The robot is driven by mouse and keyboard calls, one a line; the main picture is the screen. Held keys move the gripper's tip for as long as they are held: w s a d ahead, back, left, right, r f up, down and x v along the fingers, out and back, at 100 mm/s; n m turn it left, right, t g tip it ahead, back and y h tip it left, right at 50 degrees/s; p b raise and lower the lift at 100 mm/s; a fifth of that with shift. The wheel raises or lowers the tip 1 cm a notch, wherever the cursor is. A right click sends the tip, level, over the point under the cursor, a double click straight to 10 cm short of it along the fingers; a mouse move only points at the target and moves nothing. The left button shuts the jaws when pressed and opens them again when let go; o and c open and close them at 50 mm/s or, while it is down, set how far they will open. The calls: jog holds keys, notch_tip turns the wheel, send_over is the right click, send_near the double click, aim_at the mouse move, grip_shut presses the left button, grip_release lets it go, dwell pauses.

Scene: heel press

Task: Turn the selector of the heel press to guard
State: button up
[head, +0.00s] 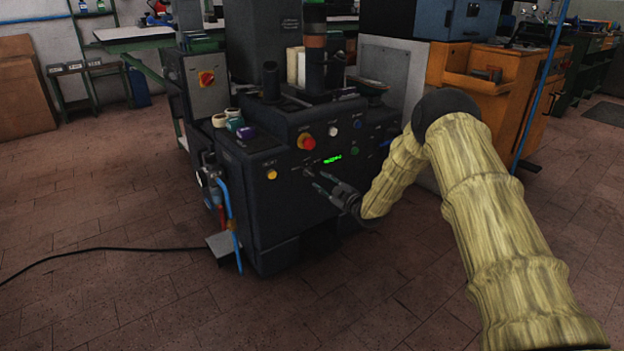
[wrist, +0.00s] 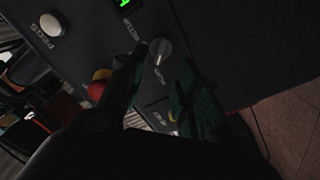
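The heel press (head: 285,215) is a dark machine with a control panel on its front. Its selector is a small grey knob (wrist: 160,50) on the dark panel in the wrist view, with a "SETUP" label (wrist: 134,32) beside it. Other labels near the knob are partly hidden by the fingers, and I cannot read its setting for certain. In the head view the selector (head: 309,171) is small, below the red button. My gripper (wrist: 163,62) is open, with its dark fingertips on either side of the knob. I cannot tell whether they touch it. My gripper also shows in the head view (head: 322,184).
A red mushroom button (head: 306,142), a yellow button (head: 271,174), a white button (head: 333,131) and a green display (head: 332,159) surround the selector. A pedal (head: 220,244) and a black cable (head: 110,249) lie at the left. Floor in front is clear.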

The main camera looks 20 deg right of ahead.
aim_at(311, 174)
jog(key=b+x, duration=0.1)
jog(key=x, duration=0.2)
jog(key=b+x, duration=0.1)
jog(key=x, duration=0.2)
jog(key=shift+w+f, duration=0.2)
jog(key=shift+w, duration=0.05)
jog(key=shift+b+x, duration=0.4)
jog(key=shift+x, duration=0.35)
jog(key=shift+a+r, duration=0.1)
grip_shut()
